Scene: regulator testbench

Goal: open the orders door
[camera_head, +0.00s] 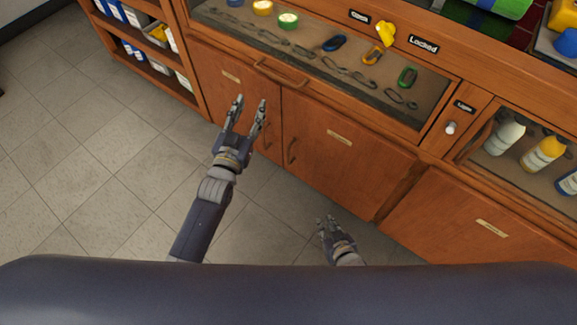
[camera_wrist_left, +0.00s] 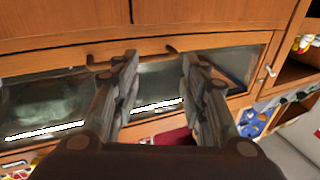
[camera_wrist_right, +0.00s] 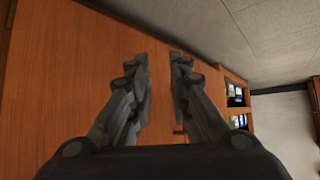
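Two wooden cabinet doors stand side by side under the glass-topped drawer: a left door (camera_head: 215,82) and a middle door (camera_head: 335,165). Both look shut. Each has a small pale label, too small to read, so I cannot tell which is the orders door. The left door's handle (camera_head: 267,139) and the middle door's handle (camera_head: 291,151) sit near their shared edge. My left gripper (camera_head: 248,108) is open and empty, in front of the left door in the head view. My right gripper (camera_head: 326,222) is open and empty, low in front of the middle door; it also shows in the right wrist view (camera_wrist_right: 160,62).
A third labelled door (camera_head: 480,225) is at the right. The glass-topped drawer (camera_head: 330,60) has a bar handle (camera_head: 282,76) at its front. A yellow knob (camera_head: 384,33) sits between "Open" and "Locked" signs. Open shelves (camera_head: 150,45) stand at left. The tiled floor (camera_head: 90,170) is clear.

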